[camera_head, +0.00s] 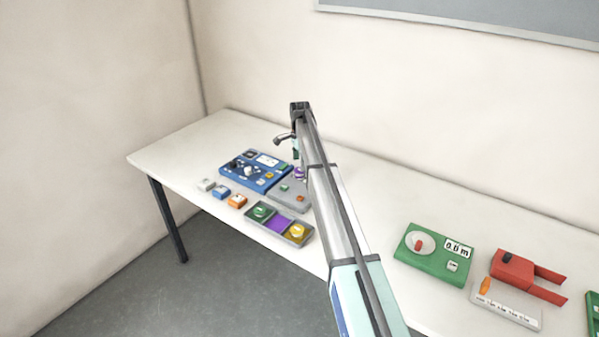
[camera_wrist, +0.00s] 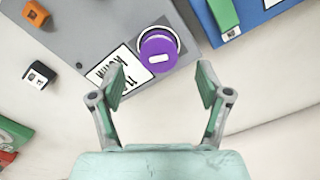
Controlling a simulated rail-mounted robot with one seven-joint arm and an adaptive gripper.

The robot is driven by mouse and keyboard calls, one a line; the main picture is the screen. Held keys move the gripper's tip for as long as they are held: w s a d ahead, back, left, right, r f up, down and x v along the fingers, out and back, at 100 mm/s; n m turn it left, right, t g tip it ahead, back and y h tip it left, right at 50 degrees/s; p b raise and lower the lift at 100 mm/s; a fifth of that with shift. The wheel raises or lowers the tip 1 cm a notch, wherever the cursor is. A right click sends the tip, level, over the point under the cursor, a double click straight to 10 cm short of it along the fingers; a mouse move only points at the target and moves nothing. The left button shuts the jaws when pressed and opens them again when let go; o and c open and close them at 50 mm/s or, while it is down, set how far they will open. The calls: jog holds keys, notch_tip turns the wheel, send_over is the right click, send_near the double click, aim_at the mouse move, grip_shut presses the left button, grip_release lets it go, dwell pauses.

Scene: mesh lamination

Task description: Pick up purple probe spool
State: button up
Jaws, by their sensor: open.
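The purple probe spool (camera_wrist: 158,54) stands on a grey plate in the wrist view, in a pale round seat beside a white label. My gripper (camera_wrist: 160,86) is open, with its two fingers apart and nothing between them. The spool lies just beyond the fingertips, roughly centred between them. In the head view the spool (camera_head: 299,173) shows as a small purple spot beside my arm, partly hidden by it. My gripper (camera_head: 290,146) is over that part of the table there.
The grey plate (camera_wrist: 85,22) also carries an orange block (camera_wrist: 36,14). A blue panel (camera_head: 240,178) adjoins it. A tray (camera_head: 270,231) has green, purple and yellow compartments. A green board (camera_head: 432,258) and red tool (camera_head: 515,270) lie right.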

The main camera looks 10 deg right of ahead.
aim_at(299, 170)
jog(key=shift+s+f+p, duration=0.1)
jog(key=shift+f+p, duration=0.55)
jog(key=shift+f, duration=1.1)
jog(key=c, duration=1.3)
jog(key=shift+c, duration=0.2)
jog(key=shift+r, duration=0.15)
